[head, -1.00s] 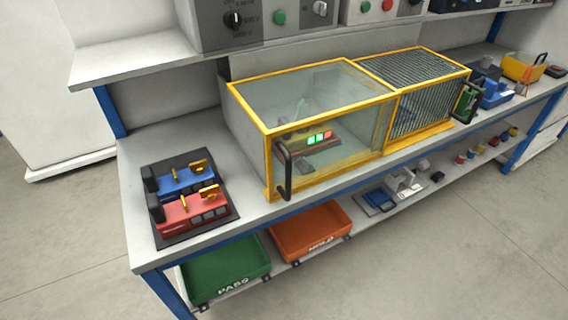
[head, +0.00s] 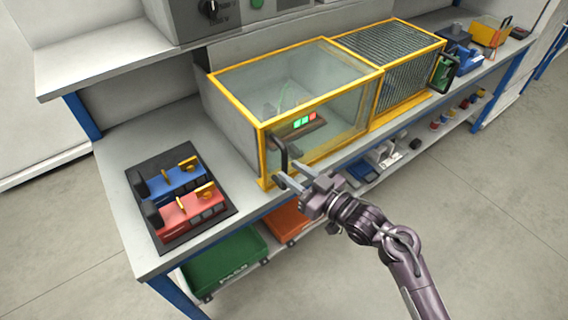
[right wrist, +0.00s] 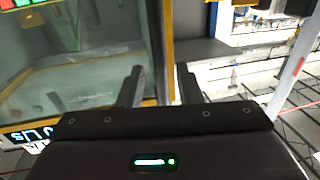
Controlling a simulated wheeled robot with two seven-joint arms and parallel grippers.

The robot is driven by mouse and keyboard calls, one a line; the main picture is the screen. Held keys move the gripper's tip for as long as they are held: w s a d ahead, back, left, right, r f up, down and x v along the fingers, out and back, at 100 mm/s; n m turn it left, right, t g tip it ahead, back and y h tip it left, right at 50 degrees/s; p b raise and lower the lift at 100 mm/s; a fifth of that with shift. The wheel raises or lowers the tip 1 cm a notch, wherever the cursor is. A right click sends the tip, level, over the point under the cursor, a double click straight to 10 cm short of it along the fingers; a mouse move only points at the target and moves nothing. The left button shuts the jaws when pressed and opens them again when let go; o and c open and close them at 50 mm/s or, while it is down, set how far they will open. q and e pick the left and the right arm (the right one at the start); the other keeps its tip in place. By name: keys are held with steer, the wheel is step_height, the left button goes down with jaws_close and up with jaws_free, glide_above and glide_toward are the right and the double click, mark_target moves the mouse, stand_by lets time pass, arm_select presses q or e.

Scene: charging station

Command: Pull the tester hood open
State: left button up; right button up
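The tester hood (head: 318,138) is a clear box with a yellow frame on the bench, and it looks closed. Its black upright handle (head: 284,157) is at the front left corner. A board with green and red lights shows inside. My right gripper (head: 289,174) is at the lower part of the handle, fingers pointing toward it. In the right wrist view its two fingers (right wrist: 159,80) are apart, with the yellow frame edge (right wrist: 153,45) behind the gap. I cannot tell whether the fingers touch the handle. My left gripper is not in view.
A dark tray (head: 222,213) with a blue and a red fixture is left of the hood. A barred cage (head: 392,80) adjoins its right side. A shelf (head: 100,62) hangs above. Green (head: 225,265) and orange (head: 285,224) bins are below. The front floor is clear.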

mark_target(285, 187)
steer(key=shift+x, duration=1.65)
steer(key=shift+c, duration=0.4)
jaws_close()
